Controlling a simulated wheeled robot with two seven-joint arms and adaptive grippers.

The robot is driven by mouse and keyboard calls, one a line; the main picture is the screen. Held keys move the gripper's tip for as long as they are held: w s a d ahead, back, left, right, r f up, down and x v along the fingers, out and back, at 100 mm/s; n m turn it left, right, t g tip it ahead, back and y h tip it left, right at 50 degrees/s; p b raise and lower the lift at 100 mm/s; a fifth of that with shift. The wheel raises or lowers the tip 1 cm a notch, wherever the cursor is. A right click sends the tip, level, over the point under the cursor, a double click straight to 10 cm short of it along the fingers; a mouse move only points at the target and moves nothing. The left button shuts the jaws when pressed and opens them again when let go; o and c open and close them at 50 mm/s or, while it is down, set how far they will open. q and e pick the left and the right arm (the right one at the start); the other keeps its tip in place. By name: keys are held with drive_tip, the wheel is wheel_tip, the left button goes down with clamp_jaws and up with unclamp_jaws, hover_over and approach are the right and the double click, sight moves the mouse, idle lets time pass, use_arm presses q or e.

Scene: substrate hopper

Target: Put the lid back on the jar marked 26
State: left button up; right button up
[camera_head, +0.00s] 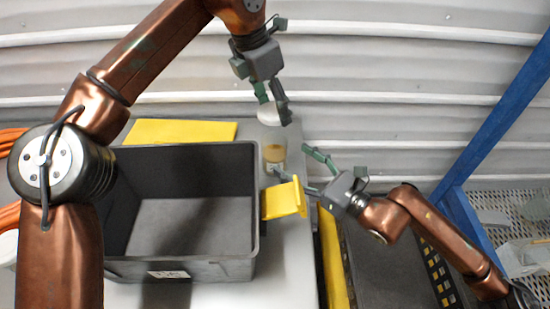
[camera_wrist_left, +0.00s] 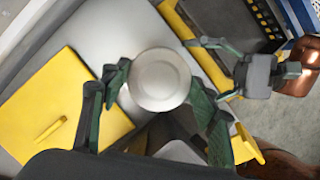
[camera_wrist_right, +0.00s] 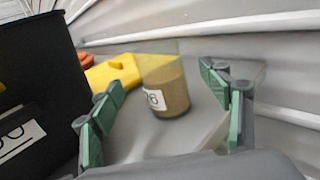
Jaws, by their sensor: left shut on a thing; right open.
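The pale round lid (camera_head: 268,114) is held between the fingers of my left gripper (camera_head: 275,107). In the left wrist view the lid (camera_wrist_left: 160,80) fills the gap between the fingers. The jar (camera_head: 274,154) stands on the table right of the black bin, below the lid in the head view. In the right wrist view the jar (camera_wrist_right: 168,92) is upright, clear-walled, with brown contents and a label partly reading 6. The left wrist view does not show the jar. My right gripper (camera_head: 291,160) is open, its fingers pointing toward the jar from the right.
A black bin (camera_head: 185,260) takes up the table's middle. A yellow sheet (camera_head: 180,131) lies behind it. A yellow bracket-like piece (camera_head: 284,200) is beside the bin, close to my right gripper. A dark crate (camera_head: 385,265) and blue frame (camera_head: 500,110) stand right. A corrugated wall (camera_head: 400,90) is behind.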

sight(284, 155)
drive_tip(key=x, duration=0.5)
drive_tip(key=shift+w+a, duration=0.25)
drive_tip(key=shift+c, duration=0.6)
drive_tip(key=c, duration=1.7)
use_arm(q)
drive_tip(key=shift+s+a+x, duration=0.1)
drive_tip(key=shift+a+x, duration=0.05)
drive_tip(key=shift+x, duration=0.65)
drive_tip(key=shift+s+a+x, duration=0.1)
drive_tip(key=shift+s+x, duration=0.05)
drive_tip(key=shift+x, duration=0.65)
drive_tip(key=shift+s+a+x, duration=0.1)
drive_tip(key=shift+a+x, duration=0.05)
drive_tip(key=shift+x, duration=0.65)
use_arm(e)
drive_tip(key=shift+o, duration=0.2)
use_arm(q)
drive_tip(key=shift+f, duration=0.2)
drive_tip(key=shift+f, duration=0.85)
drive_tip(key=shift+f, duration=0.55)
drive_tip(key=o, duration=0.8)
use_arm(e)
clamp_jaws()
